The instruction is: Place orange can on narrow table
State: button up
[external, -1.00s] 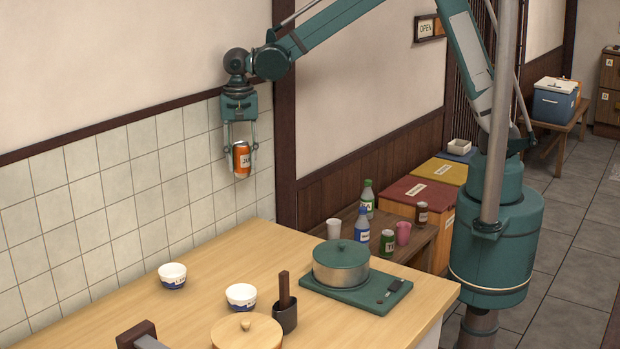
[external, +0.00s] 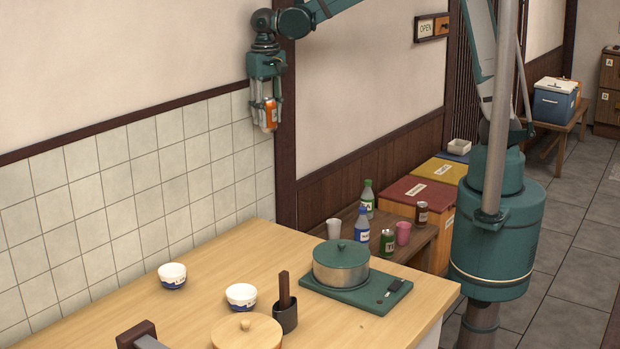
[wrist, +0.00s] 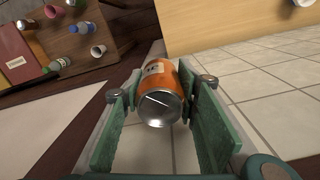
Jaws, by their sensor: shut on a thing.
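My gripper (external: 267,122) is shut on an orange can (external: 270,111) and holds it high in the air, in front of the wall near the dark wooden post. In the wrist view the can (wrist: 160,82) sits between the two green fingers, its silver end facing the camera. The narrow table (external: 422,240) is a low dark wooden one beyond the counter, against the wall. On it stand a white cup (external: 333,229), a green bottle (external: 367,196), a blue bottle (external: 362,224), a green can (external: 388,242), a pink cup (external: 403,233) and a dark can (external: 421,213).
The light wooden counter (external: 200,270) holds two bowls (external: 172,276), a pot (external: 341,266) on a green burner, a dark utensil holder (external: 286,318) and a round wooden lid (external: 247,333). Red-topped (external: 417,190) and yellow-topped (external: 444,171) boxes stand behind the narrow table.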

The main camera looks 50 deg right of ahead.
jog(key=shift+s+d+r+n, duration=0.1)
jog(key=shift+d+r+n, duration=0.3)
jog(key=shift+d+r, duration=0.25)
jog(key=s+d+f+m+b, duration=0.1)
jog(key=d+f+m+b, duration=0.1)
jog(key=d+f+m, duration=0.65)
jog(key=d+f+m+b, duration=0.15)
jog(key=d+f, duration=0.45)
jog(key=d, duration=0.7)
jog(key=s+d+f+m+b, duration=0.1)
jog(key=d+f+m+b, duration=0.25)
jog(key=d+f, duration=0.55)
jog(key=s+d+f+m+b, duration=0.3)
jog(key=d+f, duration=0.3)
jog(key=d, duration=0.2)
jog(key=s+d+f+m+b, duration=0.4)
jog(key=s+d+f+m, duration=0.2)
jog(key=d, duration=0.3)
jog(key=s+d+f+m+b, duration=0.4)
jog(key=d+f, duration=0.3)
jog(key=d, duration=0.2)
jog(key=shift+s+f+m, duration=0.15)
jog(key=shift+f+m, duration=0.1)
jog(key=shift+m, duration=0.5)
jog(key=shift+d, duration=0.1)
jog(key=shift+f+b, duration=0.15)
jog(key=shift+b, duration=0.15)
jog(key=shift+f+b, duration=0.75)
jog(key=shift+f, duration=2.05)
